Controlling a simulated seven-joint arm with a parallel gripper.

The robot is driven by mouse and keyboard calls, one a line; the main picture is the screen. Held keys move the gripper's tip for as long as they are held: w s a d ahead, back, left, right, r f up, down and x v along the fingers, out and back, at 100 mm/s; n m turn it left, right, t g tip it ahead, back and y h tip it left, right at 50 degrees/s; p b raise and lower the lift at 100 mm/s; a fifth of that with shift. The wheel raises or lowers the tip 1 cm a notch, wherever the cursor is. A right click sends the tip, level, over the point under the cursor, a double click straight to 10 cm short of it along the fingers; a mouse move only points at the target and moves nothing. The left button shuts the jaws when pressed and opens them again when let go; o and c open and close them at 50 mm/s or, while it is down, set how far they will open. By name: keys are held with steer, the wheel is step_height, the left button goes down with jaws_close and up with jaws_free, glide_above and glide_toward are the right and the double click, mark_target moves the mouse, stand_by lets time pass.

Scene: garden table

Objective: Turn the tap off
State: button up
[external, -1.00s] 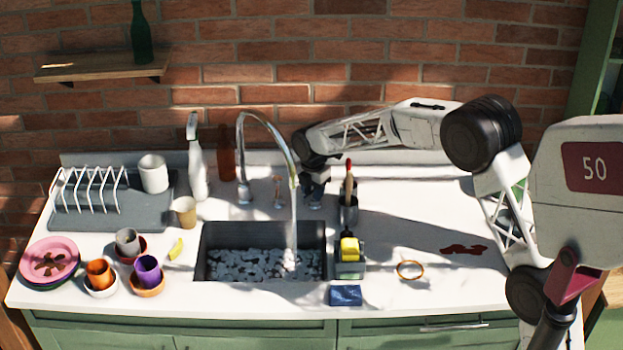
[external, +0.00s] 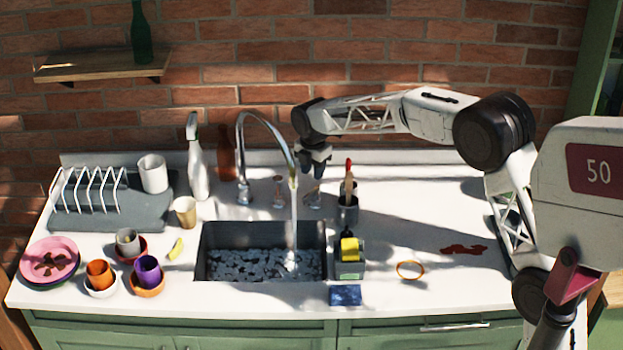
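The tap is a tall curved metal spout (external: 268,117) at the back of the sink (external: 322,238). A pale stream of water (external: 293,225) runs from its end into the foamy sink. Two small tap handles stand on the counter behind the sink: a left handle (external: 278,192) with a coppery tint and a right handle (external: 313,199). My gripper (external: 315,173) points down above the right handle, apart from it. Its fingers are small and dark, and whether they are open or shut cannot be made out.
A holder with a red-tipped brush (external: 348,212) and a caddy with a yellow sponge (external: 350,262) stand right of the sink. A white spray bottle (external: 197,165) and brown bottle (external: 226,160) stand left of the tap. The right counter is mostly clear.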

mark_target(311, 191)
steer(key=shift+s+a+f, duration=0.1)
steer(key=shift+s+a, duration=0.15)
steer(key=shift+s, duration=0.05)
stand_by(0.5)
steer(key=shift+f, duration=0.1)
steer(key=shift+f, duration=3.8)
steer(key=c, duration=0.6)
steer(key=shift+o, duration=0.2)
